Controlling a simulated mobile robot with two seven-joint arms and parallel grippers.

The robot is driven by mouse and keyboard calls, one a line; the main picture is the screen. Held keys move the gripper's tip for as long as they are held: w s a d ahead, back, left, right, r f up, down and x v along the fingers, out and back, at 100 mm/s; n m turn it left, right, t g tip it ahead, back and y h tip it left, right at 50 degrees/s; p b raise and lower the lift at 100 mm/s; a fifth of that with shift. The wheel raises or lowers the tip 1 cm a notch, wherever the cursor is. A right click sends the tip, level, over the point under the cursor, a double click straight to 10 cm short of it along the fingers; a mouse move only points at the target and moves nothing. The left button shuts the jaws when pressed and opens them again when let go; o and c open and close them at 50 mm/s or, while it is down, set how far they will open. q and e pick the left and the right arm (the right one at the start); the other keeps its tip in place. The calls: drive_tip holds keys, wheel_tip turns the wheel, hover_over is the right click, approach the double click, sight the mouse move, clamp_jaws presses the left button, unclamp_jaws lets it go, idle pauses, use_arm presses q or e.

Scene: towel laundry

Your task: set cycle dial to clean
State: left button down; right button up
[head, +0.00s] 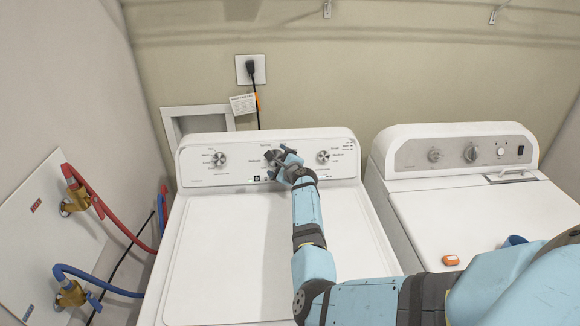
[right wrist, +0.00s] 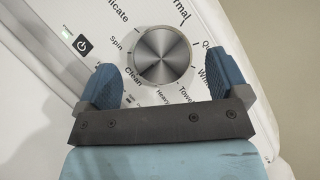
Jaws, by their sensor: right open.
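The cycle dial (right wrist: 163,55) is a round brushed-metal knob on the washer's white control panel. Printed labels ring it, among them Spin, Clean, Towels, Normal and Delicate; Clean (right wrist: 133,77) is at its lower left in the right wrist view. I cannot tell which label it points to. My right gripper (right wrist: 164,72) is open, with one blue finger on each side of the dial and visible gaps to it. In the head view my right gripper (head: 278,157) is at the middle of the panel and mostly hides the dial. My left gripper is not in view.
Smaller knobs (head: 219,159) and (head: 323,156) flank the dial on the washer panel. A lit power button (right wrist: 83,45) is left of the dial. A dryer (head: 455,148) stands at the right with an orange item (head: 451,260) on top. Hoses (head: 115,222) are at the left wall.

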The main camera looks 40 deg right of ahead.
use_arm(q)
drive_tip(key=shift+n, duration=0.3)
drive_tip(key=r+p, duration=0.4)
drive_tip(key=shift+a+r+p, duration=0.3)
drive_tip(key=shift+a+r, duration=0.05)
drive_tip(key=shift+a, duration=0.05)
use_arm(e)
drive_tip(key=v, duration=1.2)
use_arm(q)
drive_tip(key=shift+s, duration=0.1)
